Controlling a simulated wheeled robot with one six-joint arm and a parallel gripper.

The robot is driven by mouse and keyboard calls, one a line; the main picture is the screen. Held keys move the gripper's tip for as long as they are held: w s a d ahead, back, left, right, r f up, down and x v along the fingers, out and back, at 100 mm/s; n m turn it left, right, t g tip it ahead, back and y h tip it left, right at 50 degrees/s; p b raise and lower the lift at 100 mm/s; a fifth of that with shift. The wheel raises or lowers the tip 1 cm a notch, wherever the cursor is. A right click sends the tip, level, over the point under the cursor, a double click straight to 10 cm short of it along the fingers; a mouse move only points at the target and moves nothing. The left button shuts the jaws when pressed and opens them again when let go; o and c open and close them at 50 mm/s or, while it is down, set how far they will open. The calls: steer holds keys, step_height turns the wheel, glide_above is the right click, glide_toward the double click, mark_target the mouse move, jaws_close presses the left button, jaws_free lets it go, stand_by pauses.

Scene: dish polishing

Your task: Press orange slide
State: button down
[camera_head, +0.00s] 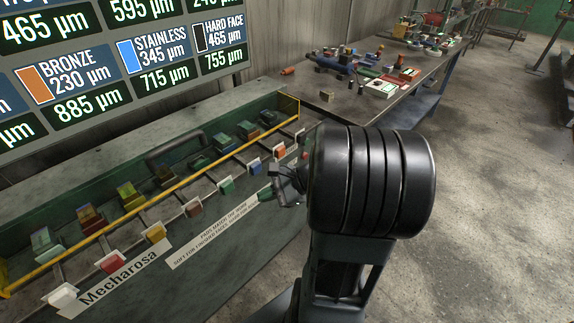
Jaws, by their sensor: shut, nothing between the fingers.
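The orange slide (280,152) is a small square plate on the front end of a rod, near the right end of a row of coloured slides on the long machine. My gripper (283,196) is shut and empty, just below the orange slide in the picture. Its fingers are small and dark, so their details are hard to see. I cannot tell the gap in depth between it and the slide.
Green (227,186), brown (193,208), yellow (155,233), red (113,261) and white (62,296) slides continue to the left. A yellow rail (180,186) runs behind them. A cluttered workbench (340,103) stands behind; open floor (490,200) lies right.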

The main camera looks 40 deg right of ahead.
mark_target(282, 152)
steer(key=d+f+m+t+h+b, duration=0.2)
steer(key=d+f+m+t+h, duration=0.2)
steer(key=d+m+t, duration=0.7)
steer(key=s+d+m+h, duration=0.1)
steer(key=d+m+h, duration=0.1)
steer(key=d+m, duration=0.2)
steer(key=shift+d+f+h+b, duration=0.15)
steer(key=shift+d+h+b, duration=0.15)
steer(key=shift+d, duration=1.55)
steer(key=shift+w, duration=0.15)
steer(key=w, duration=0.4)
steer(key=w+a, duration=0.1)
steer(key=w, duration=0.4)
steer(key=w+a+p, duration=0.1)
steer(key=w, duration=0.3)
steer(key=shift+w+a, duration=0.25)
steer(key=shift+w, duration=0.05)
steer(key=shift+w, duration=0.1)
steer(key=w, duration=0.1)
steer(key=w+b, duration=0.1)
steer(key=shift+w+a+f, duration=0.1)
steer(key=shift+w+a, duration=0.2)
steer(key=shift+w, duration=0.1)
steer(key=shift+r, duration=0.25)
